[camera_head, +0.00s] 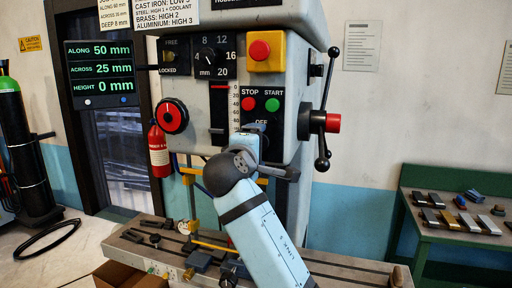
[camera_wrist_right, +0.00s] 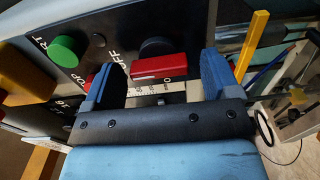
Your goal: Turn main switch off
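The main switch shows in the right wrist view as a red bar-shaped handle (camera_wrist_right: 158,66) beside a dark round knob (camera_wrist_right: 157,47), with the word OFF next to it on the dark panel. My right gripper (camera_wrist_right: 160,78) is open, with one blue-padded finger to each side of the handle. No contact between fingers and handle is clear. In the head view my right gripper (camera_head: 256,129) is just below the STOP and START buttons and hides the switch. My left gripper is in neither view.
The red STOP button (camera_head: 248,104) and green START button (camera_head: 272,105) sit close above the gripper. A yellow box with a red button (camera_head: 260,50) is higher up. A lever handle (camera_head: 326,110) is on the right. The machine table (camera_head: 345,268) lies below.

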